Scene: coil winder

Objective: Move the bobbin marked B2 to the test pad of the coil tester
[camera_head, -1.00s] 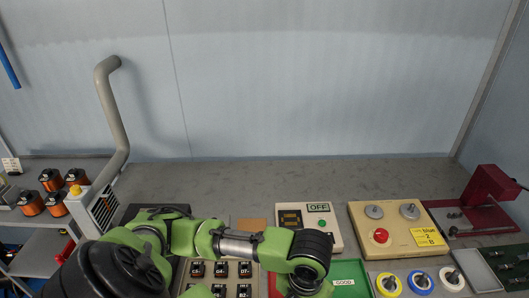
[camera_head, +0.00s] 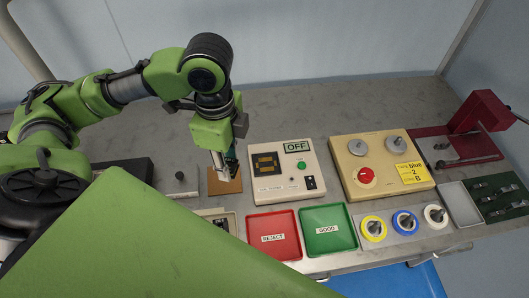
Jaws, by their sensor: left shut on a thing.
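My left gripper (camera_head: 224,166) points down over the brown square pad (camera_head: 226,182), just left of the coil tester. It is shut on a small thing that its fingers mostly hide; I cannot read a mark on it. The coil tester (camera_head: 284,184) is a cream box with a display reading OFF, a green button and a black switch. Its dark test pad with brass-coloured strips (camera_head: 265,164) looks empty. The labelled rack (camera_head: 216,214) is mostly hidden behind a green arm part of mine, so I cannot see a B2 mark. My right gripper is not in view.
A red REJECT tray (camera_head: 273,252) and a green GOOD tray (camera_head: 328,243) lie in front of the tester. Right are a yellow winder box (camera_head: 380,185) with a red button, coloured wire spools (camera_head: 404,220) and a dark red machine (camera_head: 478,112). The back bench is clear.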

